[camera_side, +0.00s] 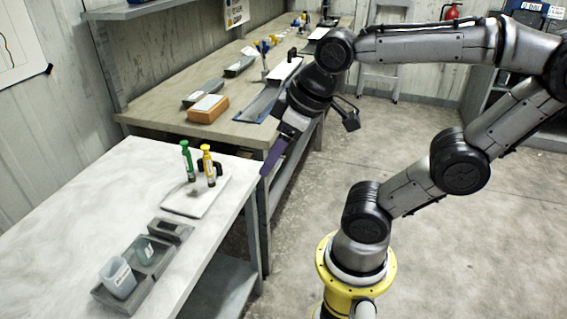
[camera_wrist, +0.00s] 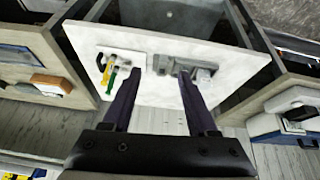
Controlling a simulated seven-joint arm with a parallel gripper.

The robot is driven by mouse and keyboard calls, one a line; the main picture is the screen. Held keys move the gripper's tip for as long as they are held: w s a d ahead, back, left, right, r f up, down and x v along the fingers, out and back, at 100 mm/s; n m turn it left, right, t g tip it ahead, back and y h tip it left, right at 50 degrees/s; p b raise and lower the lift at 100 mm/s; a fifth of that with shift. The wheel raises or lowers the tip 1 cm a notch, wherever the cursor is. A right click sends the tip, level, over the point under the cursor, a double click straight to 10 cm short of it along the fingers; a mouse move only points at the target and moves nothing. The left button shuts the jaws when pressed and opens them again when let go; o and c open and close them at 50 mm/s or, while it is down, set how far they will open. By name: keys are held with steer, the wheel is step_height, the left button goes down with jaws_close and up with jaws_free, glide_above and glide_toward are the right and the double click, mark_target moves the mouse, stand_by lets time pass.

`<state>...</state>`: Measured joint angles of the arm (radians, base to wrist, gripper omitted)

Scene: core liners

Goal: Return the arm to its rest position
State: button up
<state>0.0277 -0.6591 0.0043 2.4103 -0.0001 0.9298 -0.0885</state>
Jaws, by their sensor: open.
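My gripper (camera_side: 272,168) hangs in the air in the side view, past the right edge of the white-topped table (camera_side: 95,205), with its dark purple fingers angled down. In the wrist view my gripper (camera_wrist: 157,85) shows two fingers spread apart with nothing between them. A green-capped tool (camera_side: 188,160) and a yellow-capped tool (camera_side: 208,165) stand upright on a white board (camera_side: 196,205) on that table. They also show in the wrist view, green (camera_wrist: 108,80) and yellow (camera_wrist: 111,60). The gripper is apart from all of these.
A grey tray (camera_side: 133,298) at the table's front holds a pale cup (camera_side: 118,278) and a small bowl (camera_side: 147,250). A wooden bench (camera_side: 150,115) behind carries an orange-brown block (camera_side: 208,109) and several grey trays. Open floor (camera_side: 410,190) lies to the right.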

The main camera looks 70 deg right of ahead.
steer(key=shift+s+a+f+m, duration=0.15)
steer(key=shift+s+f, duration=0.25)
steer(key=shift+s, duration=0.15)
steer(key=shift+s+a+f+m, duration=0.1)
steer(key=shift+s+f+m, duration=0.05)
steer(key=shift+s+f, duration=0.3)
stand_by(0.6)
